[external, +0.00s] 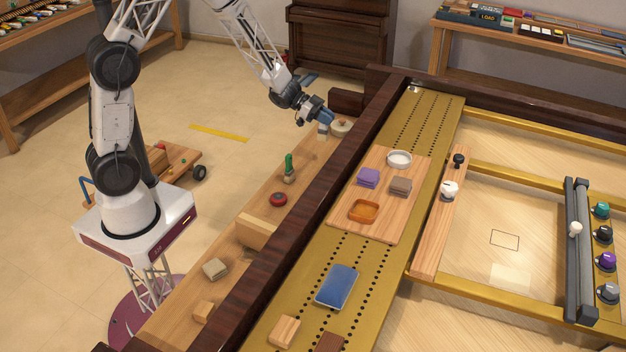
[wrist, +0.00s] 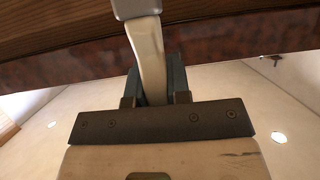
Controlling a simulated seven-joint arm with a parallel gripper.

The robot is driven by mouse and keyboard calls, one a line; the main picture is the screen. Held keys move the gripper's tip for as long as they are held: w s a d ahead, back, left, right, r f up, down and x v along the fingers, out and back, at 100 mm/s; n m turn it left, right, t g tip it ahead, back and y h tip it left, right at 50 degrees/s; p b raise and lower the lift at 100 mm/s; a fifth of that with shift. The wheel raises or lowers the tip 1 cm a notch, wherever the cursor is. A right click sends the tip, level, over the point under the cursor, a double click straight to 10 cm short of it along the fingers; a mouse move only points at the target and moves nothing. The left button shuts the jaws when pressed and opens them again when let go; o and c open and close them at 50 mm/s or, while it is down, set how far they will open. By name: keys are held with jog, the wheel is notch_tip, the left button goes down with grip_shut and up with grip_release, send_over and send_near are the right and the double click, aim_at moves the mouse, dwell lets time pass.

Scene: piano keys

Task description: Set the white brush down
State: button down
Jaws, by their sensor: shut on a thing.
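My gripper (external: 326,118) is at the far end of the wooden ledge (external: 256,205), low over it, beside a dark block. In the wrist view its two blue fingers (wrist: 154,84) are shut on the cream-white handle of the white brush (wrist: 149,58). The handle runs out between the fingers to a pale grey-white end piece (wrist: 136,8). In the external view only a small pale part of the brush shows below the fingers. I cannot tell whether the brush touches the ledge.
A round cream thing (external: 341,126) stands right next to my gripper. A green-handled tool (external: 289,168), a dark red round thing (external: 278,199) and wooden blocks sit nearer along the ledge. A dark raised rail (external: 300,210) borders it on the right. Bare ledge lies between them.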

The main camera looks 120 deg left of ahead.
aim_at(325, 134)
jog(key=shift+s+d+f, duration=0.25)
jog(key=shift+d, duration=0.15)
jog(key=shift+f, duration=0.1)
jog(key=shift+f, duration=2.8)
jog(key=shift+f, duration=0.1)
jog(key=shift+f, duration=2)
jog(key=shift+f, duration=0.1)
jog(key=c, duration=1.1)
grip_release()
